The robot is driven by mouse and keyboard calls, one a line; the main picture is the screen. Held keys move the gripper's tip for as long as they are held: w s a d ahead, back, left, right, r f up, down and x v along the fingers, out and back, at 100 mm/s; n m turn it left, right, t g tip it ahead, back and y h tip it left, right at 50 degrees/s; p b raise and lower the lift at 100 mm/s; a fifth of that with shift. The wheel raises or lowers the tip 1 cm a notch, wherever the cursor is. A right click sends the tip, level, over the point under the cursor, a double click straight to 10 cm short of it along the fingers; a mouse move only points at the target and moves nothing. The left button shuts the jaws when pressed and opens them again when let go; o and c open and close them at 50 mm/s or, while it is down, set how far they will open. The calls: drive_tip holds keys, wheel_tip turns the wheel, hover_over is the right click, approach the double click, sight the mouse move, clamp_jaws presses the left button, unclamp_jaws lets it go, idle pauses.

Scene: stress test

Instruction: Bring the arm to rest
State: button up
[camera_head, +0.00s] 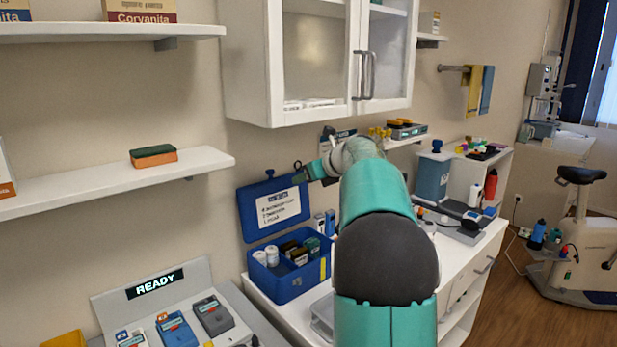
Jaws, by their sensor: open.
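My teal and grey arm reaches forward from the bottom of the view over the white counter (461,262). Its far end bends left, and my gripper (303,172) is small there, in front of the wall and near the top edge of the raised lid (272,207) of a blue box. The gripper is open and I see nothing held in it. Its fingers are too small to make out well. The arm hides part of the counter behind it.
The open blue box (290,282) holds white bottles and small packs. A white cabinet (312,60) hangs above the arm. A shelf (80,187) bears a green and orange block (153,155). Floor shows at right beside an exercise bike (585,240).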

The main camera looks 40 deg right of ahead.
drive_tip(key=s+a+f+n+g+y, duration=0.1)
drive_tip(key=s+a+n, duration=0.45)
drive_tip(key=a, duration=0.35)
drive_tip(key=s+a+f+n+g, duration=0.15)
drive_tip(key=s+a+n, duration=0.25)
drive_tip(key=a+n, duration=0.45)
drive_tip(key=s+a+n+g+y, duration=0.15)
drive_tip(key=s+a+n, duration=0.3)
drive_tip(key=a, duration=0.65)
drive_tip(key=s+a+f+n+g+h, duration=0.1)
drive_tip(key=s+a+f+n, duration=0.4)
drive_tip(key=s+n, duration=0.3)
drive_tip(key=s+a+f+n+g+h, duration=0.1)
drive_tip(key=s+a+f+n+h, duration=0.1)
drive_tip(key=s+a+f+n, duration=0.3)
drive_tip(key=s+f+n, duration=0.1)
drive_tip(key=s+n, duration=0.3)
drive_tip(key=s, duration=0.2)
drive_tip(key=shift+s+f, duration=0.2)
drive_tip(key=shift+f, duration=0.05)
drive_tip(key=shift+d, duration=0.15)
